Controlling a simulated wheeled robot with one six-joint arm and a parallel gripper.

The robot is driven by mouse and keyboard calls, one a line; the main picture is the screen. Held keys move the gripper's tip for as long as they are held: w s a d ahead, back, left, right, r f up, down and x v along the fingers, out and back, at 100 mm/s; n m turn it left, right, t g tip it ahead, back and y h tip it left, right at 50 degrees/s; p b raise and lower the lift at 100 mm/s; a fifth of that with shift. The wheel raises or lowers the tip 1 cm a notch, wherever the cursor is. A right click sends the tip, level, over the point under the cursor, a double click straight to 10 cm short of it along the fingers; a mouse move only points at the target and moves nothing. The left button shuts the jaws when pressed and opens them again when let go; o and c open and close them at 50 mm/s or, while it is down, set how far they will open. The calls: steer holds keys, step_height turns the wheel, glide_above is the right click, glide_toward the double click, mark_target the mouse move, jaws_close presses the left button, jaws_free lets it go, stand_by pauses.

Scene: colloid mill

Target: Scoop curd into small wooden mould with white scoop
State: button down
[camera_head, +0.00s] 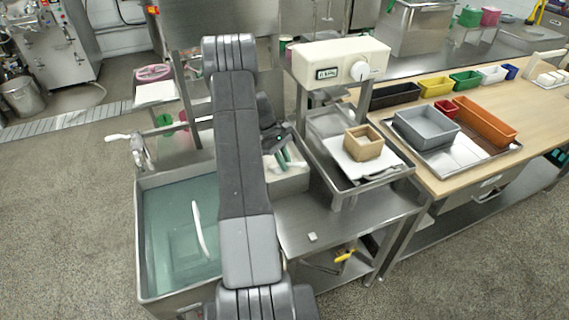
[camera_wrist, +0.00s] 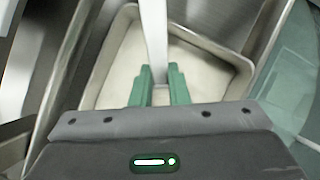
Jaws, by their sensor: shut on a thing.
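The small wooden mould (camera_head: 364,145) stands upright on a white board in a metal tray, right of my gripper. It looks empty, though its inside is only partly visible. My gripper (camera_head: 283,159) is over a pale tub (camera_head: 292,186) beside the water basin. Its green fingers (camera_wrist: 158,84) are shut on the white scoop's handle (camera_wrist: 154,35). The scoop's bowl cannot be made out. The tub also shows in the wrist view (camera_wrist: 93,88), with a smooth whitish inside that may be curd. My arm hides part of the tub in the head view.
A water-filled basin (camera_head: 147,250) with a long white tool (camera_head: 200,230) in it is at left. A white dial box (camera_head: 340,63) stands above the metal tray (camera_head: 385,172). The wooden bench (camera_head: 430,175) at right holds a grey tub (camera_head: 425,129) and several coloured bins.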

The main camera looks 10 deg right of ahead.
step_height(320, 180, up, 10)
steer(key=p, duration=0.5)
stand_by(0.5)
stand_by(0.5)
